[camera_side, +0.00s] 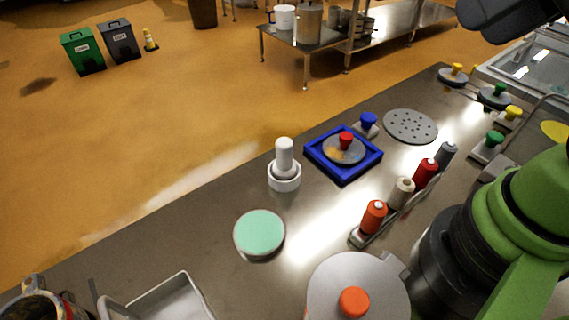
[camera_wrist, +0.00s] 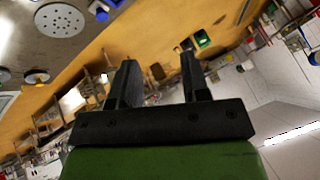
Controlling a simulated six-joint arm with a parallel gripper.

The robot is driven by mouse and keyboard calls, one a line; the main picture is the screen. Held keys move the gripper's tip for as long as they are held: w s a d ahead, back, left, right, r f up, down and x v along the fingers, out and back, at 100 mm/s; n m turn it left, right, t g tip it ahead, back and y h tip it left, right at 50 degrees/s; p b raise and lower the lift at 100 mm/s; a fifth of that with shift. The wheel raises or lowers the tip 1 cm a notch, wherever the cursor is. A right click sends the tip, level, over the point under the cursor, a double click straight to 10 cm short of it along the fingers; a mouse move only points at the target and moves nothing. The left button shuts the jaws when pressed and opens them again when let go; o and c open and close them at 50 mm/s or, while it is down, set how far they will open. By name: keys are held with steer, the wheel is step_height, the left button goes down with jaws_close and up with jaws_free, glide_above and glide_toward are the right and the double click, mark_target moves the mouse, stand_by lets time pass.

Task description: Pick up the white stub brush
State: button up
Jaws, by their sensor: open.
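The white stub brush (camera_side: 284,168) stands upright on the grey worktop, its thick handle up and its wide round base down. It is left of the blue square tray in the side view. I do not see it in the wrist view. My gripper (camera_wrist: 158,66) shows in the wrist view with its two dark fingers apart and nothing between them. It points away over the worktop toward the room, clear of the brush. In the side view I cannot make out the fingers.
A blue tray (camera_side: 316,164) holds a disc with a red knob (camera_side: 345,140). A mint-green disc (camera_side: 259,232) lies left of a rack of coloured rolls (camera_side: 374,216). A perforated disc (camera_side: 411,125) lies farther back. A lidded pot (camera_side: 330,287) and metal tray (camera_side: 172,302) stand in front.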

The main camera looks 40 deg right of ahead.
steer(key=shift+o, duration=0.2)
steer(key=o, duration=0.3)
steer(key=n+g+h, duration=0.1)
steer(key=n+g, duration=0.1)
steer(key=g, duration=0.4)
glide_above(284, 142)
steer(key=d, duration=0.2)
step_height(284, 142, down, 12)
steer(key=shift+g+h, duration=0.5)
steer(key=shift+g, duration=0.1)
steer(key=f, duration=0.2)
steer(key=a+f, duration=0.1)
steer(key=f, duration=0.5)
steer(key=shift+w+a, duration=0.1)
steer(key=shift+a, duration=0.15)
steer(key=shift+a+f, duration=0.2)
steer(key=shift+f, duration=2.95)
